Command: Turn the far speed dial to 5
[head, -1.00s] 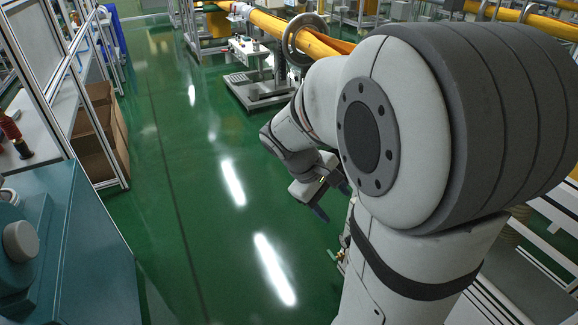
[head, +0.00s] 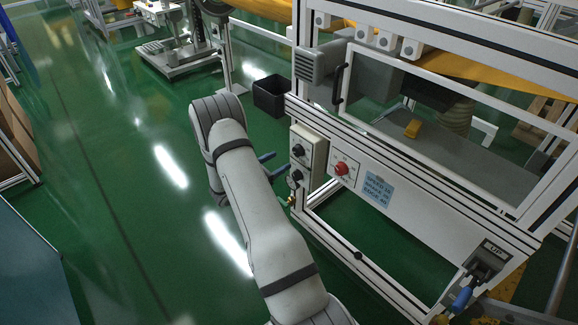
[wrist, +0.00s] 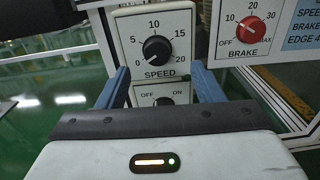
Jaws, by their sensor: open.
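The black speed dial (wrist: 156,49) sits on a pale panel marked SPEED, with a scale from 0 to 20. Its white pointer aims lower left, at about 0. In the head view the dial (head: 298,150) is on a box at the machine's left post. My gripper (wrist: 160,70) is open and empty, its two blue fingers on either side of the panel's lower part, below the dial in the picture. No contact with the dial shows. In the head view my gripper (head: 277,178) is beside the box.
An OFF/ON switch (wrist: 164,101) is just below the speed dial, partly hidden by my gripper. A red brake dial (wrist: 250,27) is to the right; it also shows in the head view (head: 341,168). A black bin (head: 271,96) stands behind. Green floor (head: 110,180) is clear at left.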

